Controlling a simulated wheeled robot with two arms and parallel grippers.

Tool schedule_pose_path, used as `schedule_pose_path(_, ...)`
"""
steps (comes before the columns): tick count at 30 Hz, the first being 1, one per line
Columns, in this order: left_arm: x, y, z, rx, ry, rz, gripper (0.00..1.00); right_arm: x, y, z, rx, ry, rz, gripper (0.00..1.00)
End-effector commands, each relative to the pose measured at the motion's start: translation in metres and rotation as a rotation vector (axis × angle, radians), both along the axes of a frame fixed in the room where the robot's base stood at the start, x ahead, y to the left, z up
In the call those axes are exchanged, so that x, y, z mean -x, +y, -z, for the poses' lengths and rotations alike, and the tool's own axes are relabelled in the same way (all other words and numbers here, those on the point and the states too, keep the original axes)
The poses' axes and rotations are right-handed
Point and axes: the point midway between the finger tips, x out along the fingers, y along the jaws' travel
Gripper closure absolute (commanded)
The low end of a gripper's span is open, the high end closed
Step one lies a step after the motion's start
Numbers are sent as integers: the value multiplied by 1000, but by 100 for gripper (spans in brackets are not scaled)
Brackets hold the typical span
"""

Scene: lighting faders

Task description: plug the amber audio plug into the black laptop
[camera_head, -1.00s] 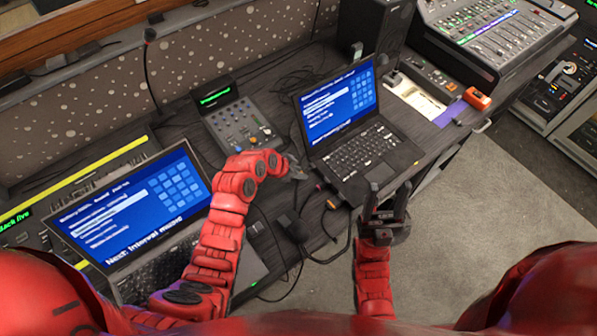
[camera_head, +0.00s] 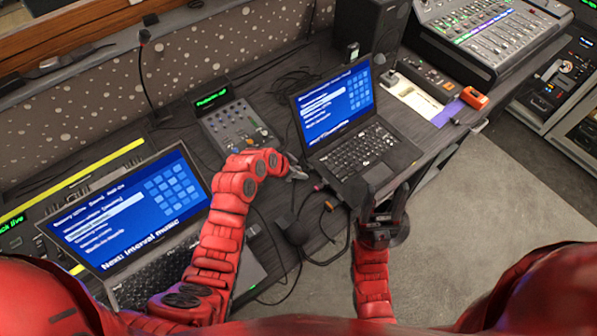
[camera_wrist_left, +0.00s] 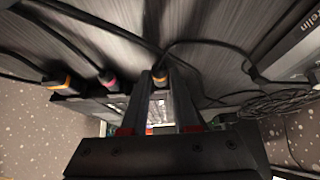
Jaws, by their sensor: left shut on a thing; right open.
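The black laptop (camera_head: 372,155) stands open right of centre on the desk, its blue screen lit. My left gripper (camera_head: 298,172) is beside its left edge, shut on a plug with an amber ring. In the left wrist view the amber plug (camera_wrist_left: 160,77) shows between the fingers (camera_wrist_left: 160,108), its cable running off to the right. The plug's front end is hidden, and I cannot tell whether it touches the laptop. My right gripper (camera_head: 384,200) is open and empty at the laptop's front edge.
Another open laptop (camera_head: 125,215) stands at the left. A small mixer (camera_head: 236,128) is behind my left gripper. Loose cables cross the desk near its front edge.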

Motion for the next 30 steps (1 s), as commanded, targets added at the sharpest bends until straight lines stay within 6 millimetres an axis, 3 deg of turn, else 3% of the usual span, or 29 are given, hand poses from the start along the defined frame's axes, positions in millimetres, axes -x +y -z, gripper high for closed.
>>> schedule_pose_path(30, -4, -5, -2, 2, -4, 0, 100, 0, 0, 10, 0, 0, 0, 44)
